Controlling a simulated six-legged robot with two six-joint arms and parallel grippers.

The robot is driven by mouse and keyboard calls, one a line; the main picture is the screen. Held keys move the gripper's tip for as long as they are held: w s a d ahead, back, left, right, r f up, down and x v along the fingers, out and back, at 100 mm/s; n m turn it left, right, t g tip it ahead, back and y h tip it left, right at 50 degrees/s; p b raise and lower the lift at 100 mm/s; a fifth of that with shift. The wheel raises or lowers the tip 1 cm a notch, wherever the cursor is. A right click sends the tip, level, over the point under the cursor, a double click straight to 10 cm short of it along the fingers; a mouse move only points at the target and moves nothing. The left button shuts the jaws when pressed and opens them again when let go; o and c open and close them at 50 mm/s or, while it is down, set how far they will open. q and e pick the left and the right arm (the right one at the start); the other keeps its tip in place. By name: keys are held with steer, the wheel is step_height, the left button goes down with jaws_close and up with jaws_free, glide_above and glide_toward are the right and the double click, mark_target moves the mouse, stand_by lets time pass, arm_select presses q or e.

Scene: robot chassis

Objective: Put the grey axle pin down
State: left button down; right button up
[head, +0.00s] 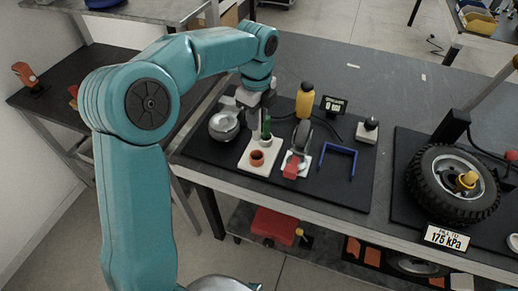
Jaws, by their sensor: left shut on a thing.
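My left gripper (264,114) is over the dark mat, above the back of a cream block. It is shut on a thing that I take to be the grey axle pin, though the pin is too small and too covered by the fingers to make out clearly. The cream block (250,166) has an orange ring (257,158) at its front and a green upright piece (266,128) at its back, just below my gripper. I cannot tell whether the held pin touches the block. My right gripper does not show.
A silver round housing (224,125) stands left of the block. A grinder-like tool with a red end (291,168), a yellow bottle (305,101) and a blue bracket (353,155) are to the right. A tyre (430,185) lies farther right. Bare mat (335,190) lies in front of the bracket.

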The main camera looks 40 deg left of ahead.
mark_target(255, 139)
arm_select(q)
step_height(255, 139, down, 5)
steer(key=shift+s+a+f, duration=0.15)
steer(key=shift+f, duration=2.4)
steer(key=shift+f+b, duration=0.15)
steer(key=shift+b, duration=0.15)
steer(key=c, duration=0.9)
jaws_free()
steer(key=shift+c, duration=0.2)
step_height(255, 139, up, 12)
steer(key=shift+r+p, duration=0.2)
steer(key=shift+p, duration=0.35)
